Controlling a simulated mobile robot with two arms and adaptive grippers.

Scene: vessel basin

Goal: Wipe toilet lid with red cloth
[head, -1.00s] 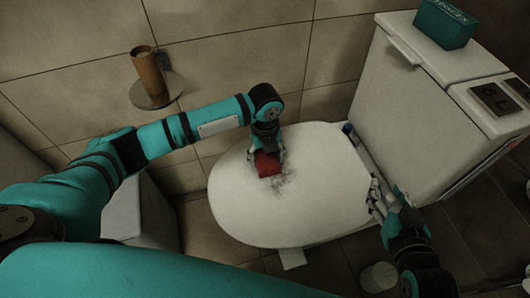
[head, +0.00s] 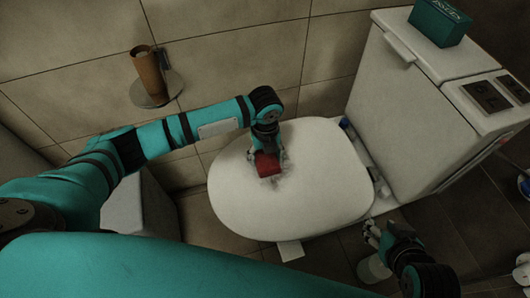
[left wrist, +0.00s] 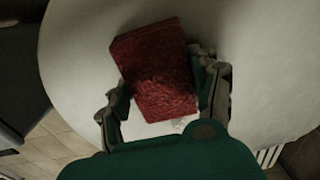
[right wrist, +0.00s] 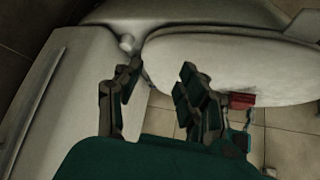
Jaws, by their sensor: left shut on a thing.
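The white toilet lid (head: 320,190) is closed and fills the middle of the head view. A dark smudge (head: 284,172) shows on it beside the cloth. My left gripper (head: 267,155) is shut on the red cloth (head: 266,165), which is a thick folded block over the lid. The left wrist view shows the cloth (left wrist: 155,70) between the fingers; I cannot tell how firmly it presses on the lid. My right gripper (head: 372,232) is empty, low beside the lid's right edge. In the right wrist view its fingers (right wrist: 157,82) are apart.
The white cistern (head: 415,105) stands right of the lid, with a teal box (head: 440,22) on top. A brown tube (head: 148,70) stands on a round wall holder at upper left. A pale round container (head: 374,268) is on the floor below my right gripper.

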